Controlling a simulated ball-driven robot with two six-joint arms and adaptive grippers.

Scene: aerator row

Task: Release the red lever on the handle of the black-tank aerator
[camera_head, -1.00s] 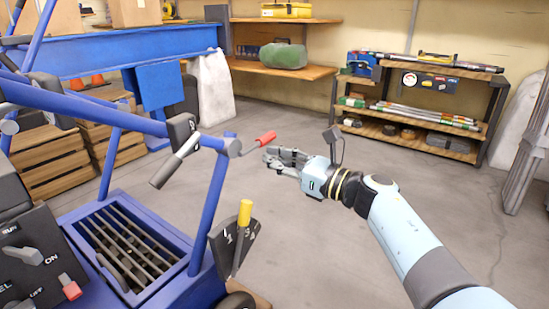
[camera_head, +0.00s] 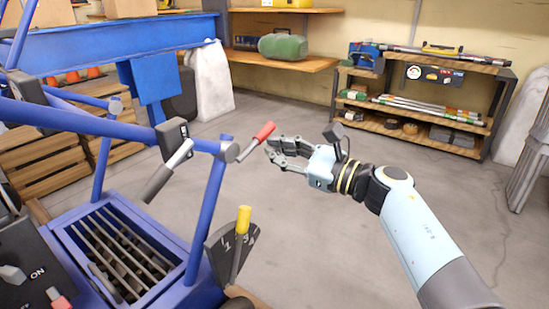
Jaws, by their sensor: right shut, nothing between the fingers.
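The red lever (camera_head: 264,132) is a thin metal rod with a red grip at the end of a blue handle bar (camera_head: 210,146) of the machine at left. It points up and to the right, away from the bar. My right gripper (camera_head: 270,151) is just right of and below the red grip. Its fingers are shut with nothing held, and a small gap to the grip seems to show. Whether they touch the rod cannot be told. The machine's blue frame and grille show, but no black tank can be made out. My left gripper is not in view.
A yellow-tipped lever (camera_head: 243,219) stands on a black quadrant plate below the handle. A grey-gripped lever (camera_head: 168,172) hangs from the bar at left. A black control panel (camera_head: 35,270) is at lower left. Shelves (camera_head: 420,128) stand at the back right. The floor between is clear.

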